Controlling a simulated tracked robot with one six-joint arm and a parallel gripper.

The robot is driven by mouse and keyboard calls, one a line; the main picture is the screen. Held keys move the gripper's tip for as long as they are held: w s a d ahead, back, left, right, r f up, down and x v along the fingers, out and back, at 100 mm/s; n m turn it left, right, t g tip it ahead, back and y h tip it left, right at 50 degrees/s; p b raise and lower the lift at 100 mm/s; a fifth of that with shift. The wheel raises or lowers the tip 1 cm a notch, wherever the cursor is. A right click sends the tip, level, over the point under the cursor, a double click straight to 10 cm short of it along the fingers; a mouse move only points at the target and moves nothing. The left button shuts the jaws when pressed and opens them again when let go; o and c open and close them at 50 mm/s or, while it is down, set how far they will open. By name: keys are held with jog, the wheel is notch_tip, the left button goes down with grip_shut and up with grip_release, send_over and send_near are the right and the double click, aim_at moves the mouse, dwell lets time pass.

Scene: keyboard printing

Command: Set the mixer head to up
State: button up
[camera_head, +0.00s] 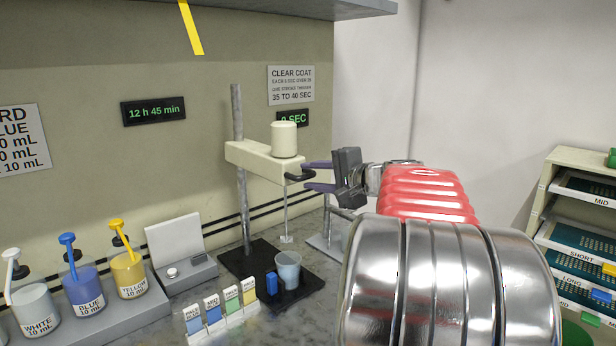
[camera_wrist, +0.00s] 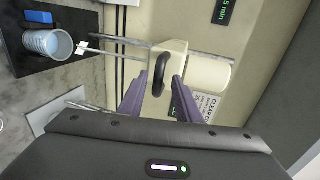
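The mixer has a cream head (camera_head: 262,160) on a vertical metal post (camera_head: 238,115). The head also shows in the wrist view (camera_wrist: 205,72). Its thin stirring rod (camera_head: 286,218) hangs down with the paddle (camera_head: 287,240) just above the rim of a clear cup (camera_head: 288,270). A black curved handle (camera_head: 299,177) sticks out from the head's near end; it shows in the wrist view (camera_wrist: 158,76). My gripper (camera_head: 306,176) is open, its purple fingers on either side of the handle's end. In the wrist view the fingers (camera_wrist: 160,82) show gaps beside the handle.
A black mixer base (camera_head: 240,262) holds the cup and a blue block (camera_head: 271,284). Colour sample cards (camera_head: 215,312) stand in front. Pump bottles (camera_head: 85,290) and a scale (camera_head: 185,270) are at left. A shelf (camera_head: 300,8) overhangs; drawers (camera_head: 575,200) stand right.

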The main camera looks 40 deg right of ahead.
jog(key=v, duration=1.1)
jog(key=shift+s, duration=0.25)
jog(key=w+a+f+n+g+y, duration=0.2)
jog(key=a+f+n, duration=0.15)
jog(key=a, duration=0.55)
jog(key=w+a+f+n+g+y, duration=0.1)
jog(key=a+f+n+g+y, duration=0.3)
jog(key=a, duration=0.6)
jog(key=w+a+f+n, duration=0.2)
jog(key=a+f, duration=0.3)
jog(key=a, duration=0.4)
jog(key=s+a+f+n+g+h, duration=0.3)
jog(key=s+a+f+n+h, duration=0.2)
jog(key=s+a+f+n, duration=0.4)
jog(key=s+a+f, duration=0.2)
jog(key=s+a, duration=0.1)
jog(key=s, duration=0.1)
jog(key=shift+a+g, duration=0.4)
jog(key=shift+s, duration=0.15)
